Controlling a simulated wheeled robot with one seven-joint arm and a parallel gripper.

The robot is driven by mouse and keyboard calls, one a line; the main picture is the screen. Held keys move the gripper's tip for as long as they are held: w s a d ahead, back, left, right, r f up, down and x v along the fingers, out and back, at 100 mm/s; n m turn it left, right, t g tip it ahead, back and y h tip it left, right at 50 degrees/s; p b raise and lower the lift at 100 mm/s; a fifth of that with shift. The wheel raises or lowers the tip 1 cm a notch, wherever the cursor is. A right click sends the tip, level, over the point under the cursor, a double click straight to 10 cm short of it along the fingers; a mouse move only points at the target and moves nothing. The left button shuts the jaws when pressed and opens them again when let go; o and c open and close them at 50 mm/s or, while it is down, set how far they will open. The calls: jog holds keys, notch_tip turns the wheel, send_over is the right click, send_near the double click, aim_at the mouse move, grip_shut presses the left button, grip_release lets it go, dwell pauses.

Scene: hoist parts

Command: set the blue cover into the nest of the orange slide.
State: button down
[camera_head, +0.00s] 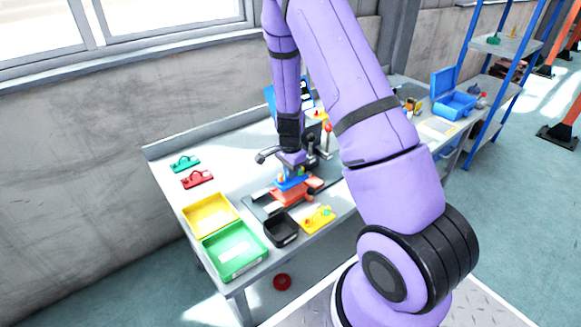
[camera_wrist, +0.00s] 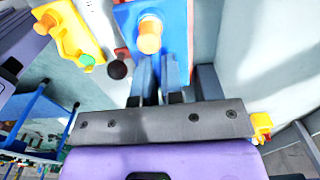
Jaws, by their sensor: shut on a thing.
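The blue cover (camera_head: 289,184) is held in my gripper (camera_head: 291,174), just over the middle of the orange slide (camera_head: 293,197). I cannot tell whether the cover touches the slide or is seated in its nest. In the wrist view the blue cover (camera_wrist: 176,14) fills the upper middle, with an orange knob on it. The fingers of my gripper (camera_wrist: 160,66) reach up to the cover and are close together. The nest is hidden under the cover and gripper.
A black bin (camera_head: 281,231) and a yellow part (camera_head: 318,219) stand in front of the slide. Yellow (camera_head: 209,213) and green (camera_head: 235,248) trays, a red part (camera_head: 197,179) and a teal part (camera_head: 184,163) lie left. Levers with knobs stand close behind the gripper.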

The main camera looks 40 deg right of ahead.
jog(key=shift+f, duration=0.4)
jog(key=shift+f, duration=0.15)
jog(key=shift+f, duration=1)
jog(key=shift+f, duration=0.4)
jog(key=c, duration=0.8)
grip_release()
jog(key=shift+r, duration=0.1)
jog(key=shift+r, duration=4.45)
